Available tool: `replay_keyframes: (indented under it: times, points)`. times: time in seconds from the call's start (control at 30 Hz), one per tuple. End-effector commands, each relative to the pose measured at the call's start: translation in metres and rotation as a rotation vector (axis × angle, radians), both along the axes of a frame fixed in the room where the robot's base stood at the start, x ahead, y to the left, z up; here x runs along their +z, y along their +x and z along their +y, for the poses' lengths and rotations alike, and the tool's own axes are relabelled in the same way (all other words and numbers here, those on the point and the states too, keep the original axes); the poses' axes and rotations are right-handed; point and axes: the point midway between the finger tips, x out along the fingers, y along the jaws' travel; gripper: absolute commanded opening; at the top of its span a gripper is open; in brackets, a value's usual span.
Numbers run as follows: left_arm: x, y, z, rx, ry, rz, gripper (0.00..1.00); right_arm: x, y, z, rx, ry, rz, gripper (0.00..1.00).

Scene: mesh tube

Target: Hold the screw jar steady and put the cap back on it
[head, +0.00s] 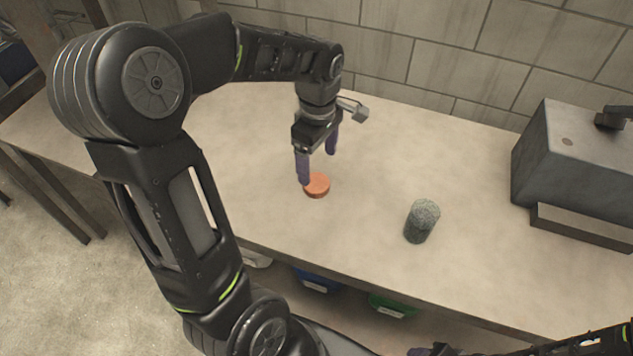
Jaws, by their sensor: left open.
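The orange cap (319,187) lies flat on the table. My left gripper (317,168) points down just above and behind the cap, its two purple fingers apart and nothing between them. The near finger overlaps the cap's left edge in the picture; I cannot tell whether it touches. No gripper is at the jar. Only a small part of my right gripper (432,351) shows at the bottom edge, in front of the table; its fingers are mostly cut off.
A grey metal box (572,165) stands at the table's right end. A tiled wall (440,62) runs along the back. The table (375,180) is clear between cap and jar. Blue (317,281) and green bins (392,306) sit below its front edge.

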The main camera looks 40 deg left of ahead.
Motion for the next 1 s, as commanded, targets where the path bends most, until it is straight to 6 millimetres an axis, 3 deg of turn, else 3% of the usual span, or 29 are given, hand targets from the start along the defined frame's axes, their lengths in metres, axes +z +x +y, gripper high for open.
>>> replay_keyframes:
  times: [0.13, 0.53, 0.8, 1.0]
  points:
    - [-0.014, -0.001, 0.000, -0.001, 0.000, 0.002, 0.82, 0.000, 0.000, 0.000, 0.000, 0.000, 0.000, 0.51]
    - [-0.020, -0.001, 0.000, -0.001, 0.000, 0.002, 0.82, 0.002, 0.000, 0.000, 0.000, 0.000, 0.000, 0.51]
    - [-0.056, -0.005, 0.002, -0.001, -0.001, 0.005, 0.82, 0.007, 0.000, 0.000, 0.000, 0.000, 0.000, 0.51]
    - [-0.067, -0.004, 0.002, 0.000, 0.000, 0.001, 0.82, 0.007, 0.000, 0.000, 0.000, 0.000, 0.000, 0.51]
